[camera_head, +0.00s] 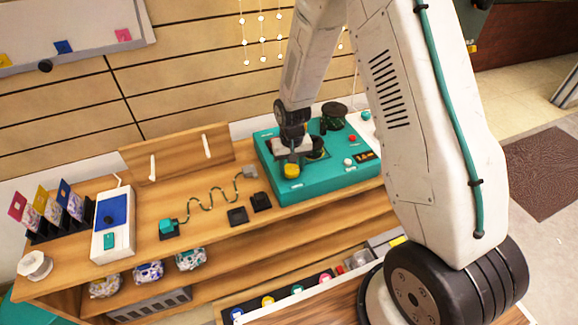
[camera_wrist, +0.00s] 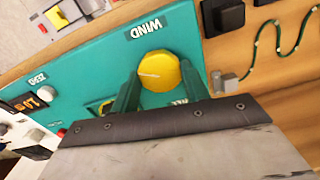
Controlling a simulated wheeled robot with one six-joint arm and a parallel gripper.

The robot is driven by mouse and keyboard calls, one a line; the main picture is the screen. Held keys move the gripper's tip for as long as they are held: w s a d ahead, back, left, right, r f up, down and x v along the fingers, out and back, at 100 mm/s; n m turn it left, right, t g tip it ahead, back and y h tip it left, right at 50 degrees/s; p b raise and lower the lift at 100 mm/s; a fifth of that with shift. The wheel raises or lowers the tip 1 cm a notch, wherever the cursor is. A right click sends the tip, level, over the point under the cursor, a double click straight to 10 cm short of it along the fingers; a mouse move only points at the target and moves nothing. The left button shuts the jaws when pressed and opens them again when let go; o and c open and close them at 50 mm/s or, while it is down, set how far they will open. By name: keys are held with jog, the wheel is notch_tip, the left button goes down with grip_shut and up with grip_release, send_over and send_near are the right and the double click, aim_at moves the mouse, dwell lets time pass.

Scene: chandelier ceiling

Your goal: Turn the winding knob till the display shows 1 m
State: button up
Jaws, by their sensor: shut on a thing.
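The teal machine (camera_head: 325,185) stands on the wooden bench. Its yellow winding knob (camera_head: 291,171) is at the front left, and in the wrist view the knob (camera_wrist: 158,72) lies by the WIND label. My gripper (camera_head: 292,160) reaches down over it. In the wrist view my gripper's two teal fingers (camera_wrist: 160,88) are on either side of the knob, shut on it. The display (camera_head: 364,157) is at the machine's right; in the wrist view the display (camera_wrist: 44,96) seems to read 1.0, but its small digits are hard to be sure of.
A white knob (camera_head: 348,162) and a red button (camera_head: 352,139) sit near the display. A dark spool (camera_head: 334,116) stands at the machine's back. Black blocks (camera_head: 260,202) and a coiled cable (camera_head: 208,200) lie to the left. A white device (camera_head: 112,222) is farther left.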

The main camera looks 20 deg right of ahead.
aim_at(291, 169)
jog(key=o, duration=1)
jog(key=shift+r, duration=0.1)
notch_tip(291, 169, up, 8)
jog(key=shift+f, duration=0.15)
